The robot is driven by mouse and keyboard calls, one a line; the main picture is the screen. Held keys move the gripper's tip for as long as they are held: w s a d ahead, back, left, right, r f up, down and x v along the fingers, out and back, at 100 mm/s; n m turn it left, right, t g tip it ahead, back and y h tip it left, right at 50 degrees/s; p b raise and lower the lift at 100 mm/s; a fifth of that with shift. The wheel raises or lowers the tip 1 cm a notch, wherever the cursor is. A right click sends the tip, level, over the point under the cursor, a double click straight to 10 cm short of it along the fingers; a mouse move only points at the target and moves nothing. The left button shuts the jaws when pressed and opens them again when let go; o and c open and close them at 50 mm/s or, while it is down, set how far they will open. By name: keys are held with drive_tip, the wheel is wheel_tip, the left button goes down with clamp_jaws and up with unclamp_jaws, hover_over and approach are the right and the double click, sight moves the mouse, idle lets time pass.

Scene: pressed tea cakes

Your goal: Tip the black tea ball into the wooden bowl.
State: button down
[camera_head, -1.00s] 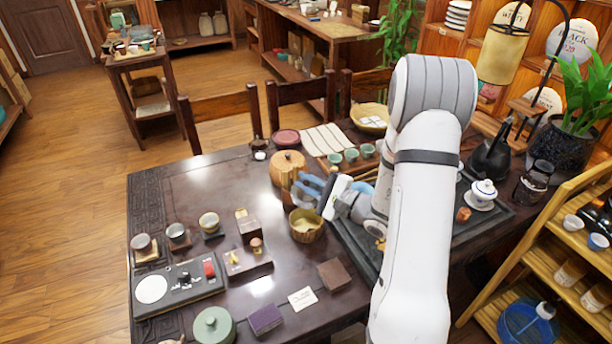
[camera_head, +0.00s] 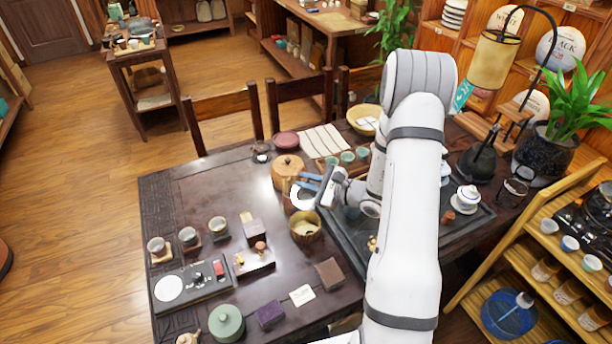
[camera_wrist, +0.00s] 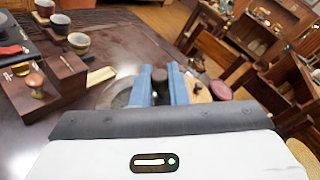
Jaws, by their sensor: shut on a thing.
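The wooden bowl (camera_head: 306,238) stands on the dark table, golden brown with a pale inside. My gripper (camera_head: 311,182) is just behind and above the bowl, its blue fingers pointing to the left. In the wrist view my gripper (camera_wrist: 160,88) is shut on a small dark rounded thing (camera_wrist: 158,75). I cannot tell whether this is the black tea ball or a part of something holding it. No separate black tea ball shows clearly. A greyish round shape (camera_wrist: 120,98) beside the left finger is mostly hidden.
A round wooden lidded box (camera_head: 287,165) stands close behind my gripper. A small wooden stand (camera_head: 254,262), dark block (camera_head: 329,273) and white card (camera_head: 302,295) lie around the bowl. Several cups stand at left. A dark tray (camera_head: 345,232) is at right.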

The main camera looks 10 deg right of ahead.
drive_tip(key=m+g+p, duration=0.1)
drive_tip(key=p, duration=0.1)
drive_tip(key=w+r+m+p, duration=0.1)
drive_tip(key=p, duration=0.1)
drive_tip(key=m+g+p, duration=0.1)
drive_tip(key=p, duration=0.1)
drive_tip(key=shift+w+d+r+g, duration=0.25)
drive_tip(key=shift+w+r+g, duration=0.05)
drive_tip(key=shift+w+r, duration=0.05)
drive_tip(key=shift+w+f+m+g, duration=0.1)
drive_tip(key=shift+w+m+g, duration=0.05)
drive_tip(key=shift+m+g, duration=0.3)
